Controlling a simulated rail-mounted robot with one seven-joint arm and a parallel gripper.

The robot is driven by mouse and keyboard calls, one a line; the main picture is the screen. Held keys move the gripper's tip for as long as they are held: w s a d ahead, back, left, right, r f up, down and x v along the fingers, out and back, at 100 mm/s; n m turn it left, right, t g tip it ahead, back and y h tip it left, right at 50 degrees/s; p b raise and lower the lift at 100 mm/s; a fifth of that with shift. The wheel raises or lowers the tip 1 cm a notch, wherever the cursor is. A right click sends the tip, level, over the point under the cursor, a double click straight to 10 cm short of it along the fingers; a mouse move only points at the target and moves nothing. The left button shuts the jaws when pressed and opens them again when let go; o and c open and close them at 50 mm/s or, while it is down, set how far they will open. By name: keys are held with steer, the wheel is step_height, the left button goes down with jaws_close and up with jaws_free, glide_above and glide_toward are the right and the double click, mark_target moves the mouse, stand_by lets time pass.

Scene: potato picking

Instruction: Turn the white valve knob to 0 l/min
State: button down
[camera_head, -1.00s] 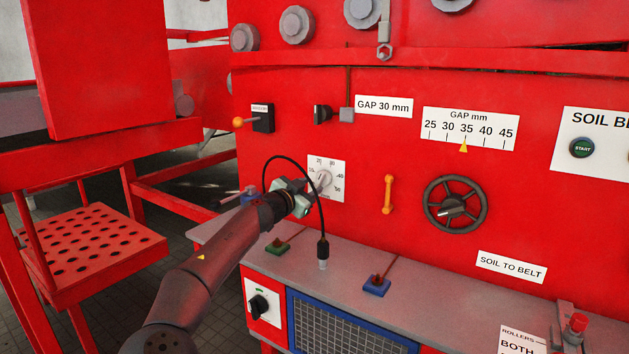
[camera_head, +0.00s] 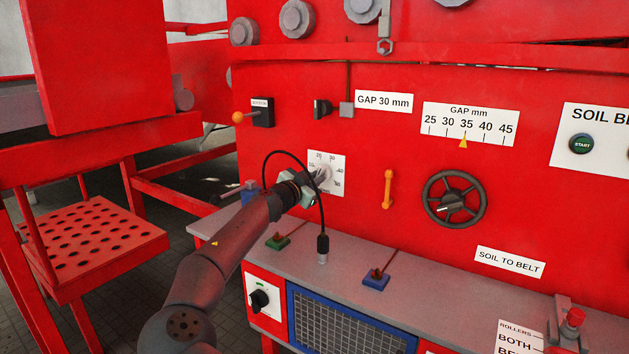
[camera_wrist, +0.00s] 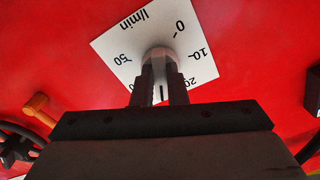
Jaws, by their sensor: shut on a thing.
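The white valve knob (camera_head: 323,174) sits at the centre of a white dial plate (camera_head: 341,163) on the red panel. In the wrist view the knob (camera_wrist: 161,53) shows as a pale rounded top between and beyond the dark fingers. My gripper (camera_wrist: 161,80) is shut on the knob. The dial plate (camera_wrist: 112,45) carries l/min, 0, 10 and 50, with 20 partly covered by a finger. I cannot tell which mark the knob points to. In the head view my gripper (camera_head: 311,183) reaches the plate's lower left and hides its 0 mark.
A black switch (camera_head: 322,108) and an orange-tipped lever (camera_head: 239,117) are above. A grey ledge (camera_head: 345,262) with green and blue levers runs below.

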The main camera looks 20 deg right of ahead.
steer(key=shift+f+n+b, duration=0.15)
steer(key=shift+n+b, duration=0.15)
steer(key=shift+b, duration=0.2)
steer(key=n+b, duration=0.2)
steer(key=n, duration=0.6)
steer(key=n+b, duration=0.2)
steer(key=n, duration=0.7)
steer(key=r+n+b, duration=0.1)
steer(key=n+b, duration=0.1)
steer(key=n, duration=0.7)
steer(key=shift+s+d+r, duration=0.1)
steer(key=shift+s+d, duration=0.1)
steer(key=shift+s, duration=0.1)
steer(key=shift+n+p, duration=0.4)
steer(key=shift+n, duration=1.2)
steer(key=c, duration=1.4)
jaws_free()
steer(key=shift+c, duration=0.2)
